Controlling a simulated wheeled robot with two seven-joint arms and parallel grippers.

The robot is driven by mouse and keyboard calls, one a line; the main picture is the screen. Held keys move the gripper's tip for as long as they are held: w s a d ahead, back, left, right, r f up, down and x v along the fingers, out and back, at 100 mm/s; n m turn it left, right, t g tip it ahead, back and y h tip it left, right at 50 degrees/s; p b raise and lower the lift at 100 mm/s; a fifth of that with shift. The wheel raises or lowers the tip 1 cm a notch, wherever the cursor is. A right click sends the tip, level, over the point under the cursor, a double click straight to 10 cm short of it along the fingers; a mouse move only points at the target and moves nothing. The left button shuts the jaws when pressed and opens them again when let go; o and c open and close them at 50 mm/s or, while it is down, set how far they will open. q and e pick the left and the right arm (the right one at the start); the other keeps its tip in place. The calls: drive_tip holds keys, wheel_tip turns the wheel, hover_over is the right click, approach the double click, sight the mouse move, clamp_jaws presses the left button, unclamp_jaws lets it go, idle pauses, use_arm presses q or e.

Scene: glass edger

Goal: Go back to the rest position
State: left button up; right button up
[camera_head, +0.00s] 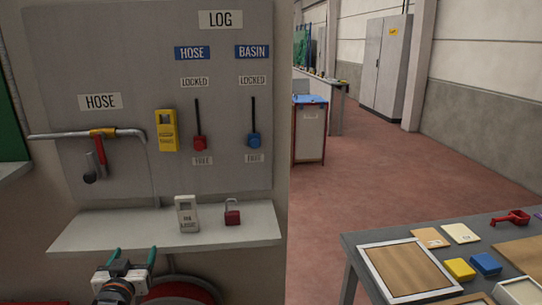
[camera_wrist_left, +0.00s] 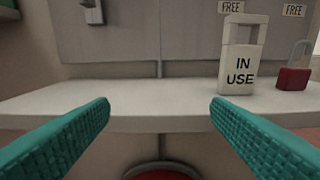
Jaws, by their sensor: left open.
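My left gripper (camera_head: 132,257) is at the lower left in the head view, in front of the grey shelf (camera_head: 100,232). Its two teal fingers are apart with nothing between them. In the left wrist view the open left gripper (camera_wrist_left: 160,108) faces the shelf's front edge (camera_wrist_left: 150,124). A white "IN USE" tag (camera_head: 187,215) stands upright on the shelf, and it also shows in the left wrist view (camera_wrist_left: 238,65), beyond the right finger and apart from it. A red padlock (camera_head: 232,212) stands to the tag's right. My right gripper is not in view.
The grey board (camera_head: 225,100) above the shelf carries a yellow tag (camera_head: 166,130), a red slider (camera_head: 199,142), a blue slider (camera_head: 254,140) and a hose pipe with valve handle (camera_head: 98,155). A table (camera_head: 365,236) with a framed panel and blocks stands at lower right. Red floor (camera_head: 345,190) between is clear.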

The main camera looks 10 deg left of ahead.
use_arm(q)
drive_tip(key=s+d+f+m+g+h, duration=0.3)
drive_tip(key=s+d+f+g, duration=0.4)
drive_tip(key=s+d+f, duration=0.55)
drive_tip(key=s+d+f+m+g+h, duration=0.1)
drive_tip(key=s+d+f+g, duration=0.2)
drive_tip(key=s, duration=0.7)
drive_tip(key=s+d+f+m+g+h, duration=0.1)
drive_tip(key=s+d+f+g, duration=0.15)
drive_tip(key=s, duration=0.65)
wheel_tip(320, 180, down, 27)
drive_tip(key=s+g, duration=0.1)
drive_tip(key=g, duration=0.1)
drive_tip(key=s+a+f, duration=0.1)
drive_tip(key=s+f, duration=0.6)
drive_tip(key=s, duration=0.1)
drive_tip(key=s+a+f, duration=0.2)
drive_tip(key=s+f, duration=0.6)
drive_tip(key=shift+a+g+y, duration=0.25)
drive_tip(key=shift+g+y, duration=0.05)
drive_tip(key=shift+g, duration=0.15)
